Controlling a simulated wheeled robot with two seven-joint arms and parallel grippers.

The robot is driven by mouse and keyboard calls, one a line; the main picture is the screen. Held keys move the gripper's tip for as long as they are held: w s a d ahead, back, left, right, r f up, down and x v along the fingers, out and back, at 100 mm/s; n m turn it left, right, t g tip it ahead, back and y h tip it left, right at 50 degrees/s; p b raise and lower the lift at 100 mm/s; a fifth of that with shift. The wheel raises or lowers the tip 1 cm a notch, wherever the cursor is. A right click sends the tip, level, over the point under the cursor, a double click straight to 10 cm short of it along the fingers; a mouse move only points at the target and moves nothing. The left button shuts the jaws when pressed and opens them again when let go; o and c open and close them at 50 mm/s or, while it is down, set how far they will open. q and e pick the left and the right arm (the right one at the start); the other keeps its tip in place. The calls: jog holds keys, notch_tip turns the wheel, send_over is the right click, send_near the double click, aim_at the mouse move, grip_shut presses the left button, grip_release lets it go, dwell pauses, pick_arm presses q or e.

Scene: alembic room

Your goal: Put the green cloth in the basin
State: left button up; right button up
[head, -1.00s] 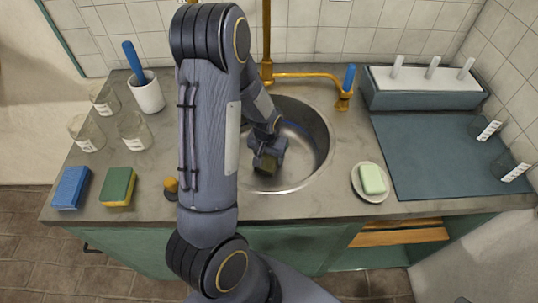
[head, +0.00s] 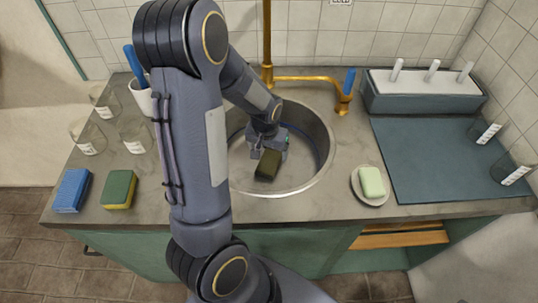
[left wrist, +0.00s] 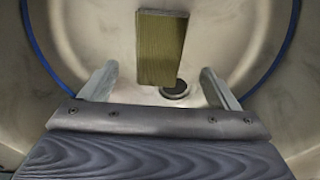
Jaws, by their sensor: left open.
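A dark olive-green folded block, which looks like the green cloth (head: 267,165), is inside the round metal basin (head: 312,178). In the left wrist view the cloth (left wrist: 161,47) shows beside the drain, with a gap to each finger. Whether it rests flat on the basin floor is hard to tell. My left gripper (head: 264,148) is low in the basin, just behind the cloth; in the left wrist view its fingers (left wrist: 158,72) are spread and empty. My right gripper is not in view.
A brass faucet (head: 310,77) reaches over the basin's back. Left are a green-yellow sponge (head: 118,189), a blue sponge (head: 72,188), glass jars (head: 88,137) and a white cup (head: 142,97). Soap (head: 372,181) on a dish and a dark mat (head: 430,155) are right.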

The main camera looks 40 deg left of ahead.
pick_arm(q)
jog(key=shift+s+d+r, duration=0.1)
jog(key=shift+s+r, duration=0.05)
jog(key=shift+r, duration=0.8)
jog(key=s+d+r+m+t+h, duration=0.2)
jog(key=s+d+r+t+h, duration=0.1)
jog(key=s+d+r, duration=1)
jog(key=s+r+h, duration=0.1)
jog(key=s+r, duration=0.1)
jog(key=s, duration=0.1)
jog(key=shift+s+d+r+t, duration=0.3)
jog(key=shift+r+t, duration=0.1)
